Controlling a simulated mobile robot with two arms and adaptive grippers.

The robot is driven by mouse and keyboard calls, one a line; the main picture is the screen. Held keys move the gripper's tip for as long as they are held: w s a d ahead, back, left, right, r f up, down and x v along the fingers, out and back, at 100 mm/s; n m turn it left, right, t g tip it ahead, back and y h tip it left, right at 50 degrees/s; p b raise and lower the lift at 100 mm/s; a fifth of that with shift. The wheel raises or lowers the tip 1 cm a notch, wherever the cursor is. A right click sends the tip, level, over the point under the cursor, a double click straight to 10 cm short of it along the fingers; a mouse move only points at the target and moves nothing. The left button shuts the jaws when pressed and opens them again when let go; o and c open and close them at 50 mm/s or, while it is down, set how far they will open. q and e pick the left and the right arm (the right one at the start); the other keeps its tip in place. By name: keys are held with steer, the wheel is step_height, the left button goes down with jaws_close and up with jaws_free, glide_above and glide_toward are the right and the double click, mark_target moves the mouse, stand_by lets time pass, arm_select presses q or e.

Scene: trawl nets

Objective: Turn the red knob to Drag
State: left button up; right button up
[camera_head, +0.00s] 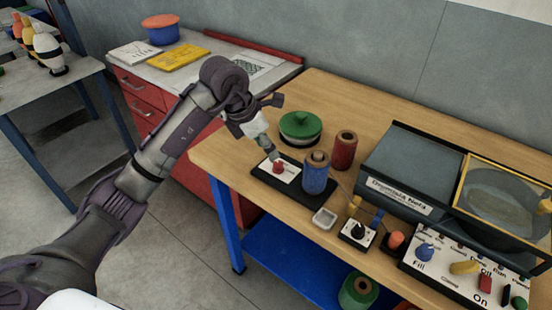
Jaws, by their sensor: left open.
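The red knob (279,168) sits on a white label plate on a black base (309,190) on the wooden table. The lettering on the plate is too small to read, so I cannot tell which position the knob is at. My left gripper (273,153) is open and points down at the knob from just above and behind it. I cannot tell whether its fingers touch the knob. My right gripper is not in view.
A blue spool (315,174) stands close to the right of the knob. A green-lidded pot (300,125) and a red spool (345,150) stand behind. A black knob box (358,231), a small tray (324,218) and a large tank unit (410,170) are to the right.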

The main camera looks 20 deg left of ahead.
mark_target(277, 163)
arm_select(q)
steer(key=x, duration=0.7)
steer(key=shift+p, duration=0.3)
jaws_close()
